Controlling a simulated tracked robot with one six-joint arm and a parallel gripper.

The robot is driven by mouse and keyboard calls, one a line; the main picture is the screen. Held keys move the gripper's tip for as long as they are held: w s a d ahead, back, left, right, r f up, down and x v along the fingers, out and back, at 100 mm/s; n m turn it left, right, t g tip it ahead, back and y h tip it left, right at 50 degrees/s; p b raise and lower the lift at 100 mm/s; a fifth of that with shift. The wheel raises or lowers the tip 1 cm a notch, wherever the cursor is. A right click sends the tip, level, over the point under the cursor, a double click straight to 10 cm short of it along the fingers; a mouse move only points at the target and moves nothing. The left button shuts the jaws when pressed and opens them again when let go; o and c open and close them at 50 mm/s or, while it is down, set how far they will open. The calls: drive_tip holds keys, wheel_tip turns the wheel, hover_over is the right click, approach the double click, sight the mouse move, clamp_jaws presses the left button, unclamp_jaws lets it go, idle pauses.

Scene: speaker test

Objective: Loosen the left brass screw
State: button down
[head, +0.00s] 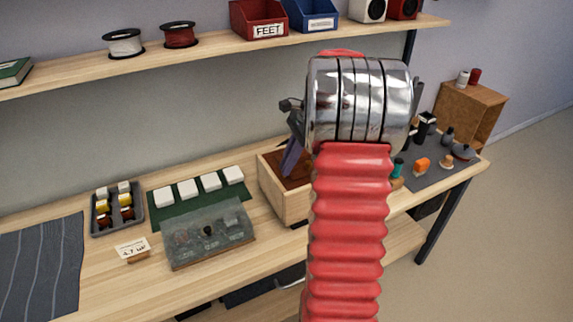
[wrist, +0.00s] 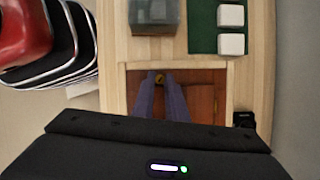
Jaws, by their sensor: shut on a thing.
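A pale wooden cabinet (head: 283,203) with a red-brown panel inside stands on the bench, partly hidden behind my red arm in the head view. In the wrist view its rim (wrist: 180,66) frames the red-brown panel (wrist: 198,88). A small round brass screw (wrist: 159,78) shows near the panel's upper edge there, between my fingertips. My gripper (wrist: 159,82) reaches down into the cabinet and is shut on this screw. Its purple fingers also show in the head view (head: 290,160). I cannot make out a second brass screw.
A clear-lidded case (head: 210,236) and a green mat (head: 160,214) with white blocks lie left of the cabinet. A tray (head: 117,208) of small parts is farther left. A shelf (head: 210,45) with spools and bins runs above. A dark mat (head: 432,171) with small items lies right.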

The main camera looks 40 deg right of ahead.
drive_tip(key=n, duration=0.2)
drive_tip(key=n+g, duration=0.1)
drive_tip(key=n, duration=0.1)
drive_tip(key=n+g, duration=0.1)
drive_tip(key=n, duration=0.1)
drive_tip(key=shift+w+d+n, duration=0.2)
drive_tip(key=shift+w+n, duration=0.1)
drive_tip(key=shift+w, duration=0.1)
drive_tip(key=n+g, duration=0.1)
drive_tip(key=n, duration=0.2)
drive_tip(key=shift+w+a+n+g, duration=0.1)
drive_tip(key=shift+w+n+g, duration=0.1)
drive_tip(key=shift+n+g, duration=0.15)
drive_tip(key=n, duration=0.1)
drive_tip(key=n+g+h, duration=0.1)
drive_tip(key=n, duration=0.1)
drive_tip(key=shift+w+a+n, duration=0.1)
drive_tip(key=shift+w+n, duration=0.05)
drive_tip(key=shift+n, duration=0.1)
drive_tip(key=n, duration=0.2)
drive_tip(key=n+g+h, duration=0.1)
drive_tip(key=n, duration=0.2)
drive_tip(key=shift+w+a+r+n+g+h, duration=0.1)
drive_tip(key=shift+w+a+n+g+h, duration=0.05)
drive_tip(key=shift+a+n+g+h, duration=0.2)
drive_tip(key=n+h, duration=0.1)
drive_tip(key=n, duration=0.1)
drive_tip(key=n+h, duration=0.1)
drive_tip(key=n, duration=0.2)
drive_tip(key=shift+a, duration=0.15)
